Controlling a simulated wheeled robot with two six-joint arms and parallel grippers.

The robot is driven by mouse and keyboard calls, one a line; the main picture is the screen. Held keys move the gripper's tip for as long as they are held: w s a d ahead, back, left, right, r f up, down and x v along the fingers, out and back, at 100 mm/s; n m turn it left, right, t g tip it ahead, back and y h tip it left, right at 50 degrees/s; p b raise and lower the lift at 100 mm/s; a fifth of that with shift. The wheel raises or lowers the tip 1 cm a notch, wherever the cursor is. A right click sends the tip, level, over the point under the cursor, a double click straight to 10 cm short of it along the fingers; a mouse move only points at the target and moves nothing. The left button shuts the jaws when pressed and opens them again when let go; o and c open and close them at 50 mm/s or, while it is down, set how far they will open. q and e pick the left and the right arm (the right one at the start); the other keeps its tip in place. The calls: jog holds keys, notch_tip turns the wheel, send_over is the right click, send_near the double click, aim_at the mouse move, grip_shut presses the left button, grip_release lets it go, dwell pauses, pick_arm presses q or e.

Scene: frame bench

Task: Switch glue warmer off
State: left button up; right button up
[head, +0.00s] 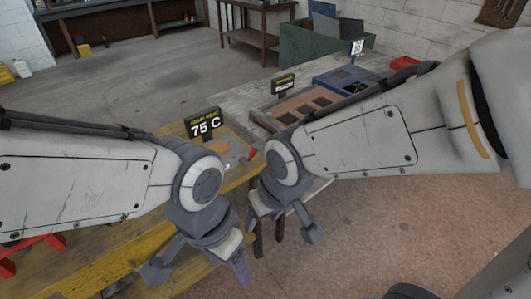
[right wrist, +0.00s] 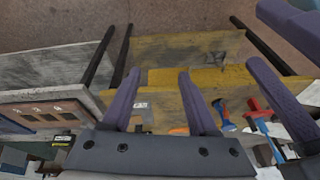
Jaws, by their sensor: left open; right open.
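The warmer's body and switch are not clearly visible, and my arms cover part of the bench. My left gripper (head: 197,268) is open and empty over the bench's near edge. My right gripper (head: 285,226) is open and empty to its right; its fingers also show in the right wrist view (right wrist: 160,103).
A grey bench with a wooden tray (head: 300,105) and a blue box (head: 347,79) adjoins behind. In the right wrist view, red-headed (right wrist: 257,112) and blue-headed (right wrist: 224,112) tools lie near the fingers. Open floor (head: 400,220) is at right.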

jog(key=w+f+m+t+y+b, duration=0.25)
jog(key=w+f+t+b, duration=0.3)
jog(key=w, duration=0.55)
jog(key=w+d+f+m+t+y+b, duration=0.1)
jog(key=w+f+m+t+b, duration=0.25)
jog(key=w+f+b, duration=0.6)
jog(key=w+f+m+t+y+b, duration=0.25)
jog(key=w+t+b, duration=0.2)
jog(key=w, duration=0.95)
pick_arm(q)
notch_tip(320, 180, down, 21)
jog(key=p, duration=0.1)
pick_arm(e)
jog(key=shift+h, duration=0.3)
jog(key=x, duration=0.9)
jog(key=shift+w+f, duration=0.2)
jog(key=shift+f, duration=0.1)
grip_shut()
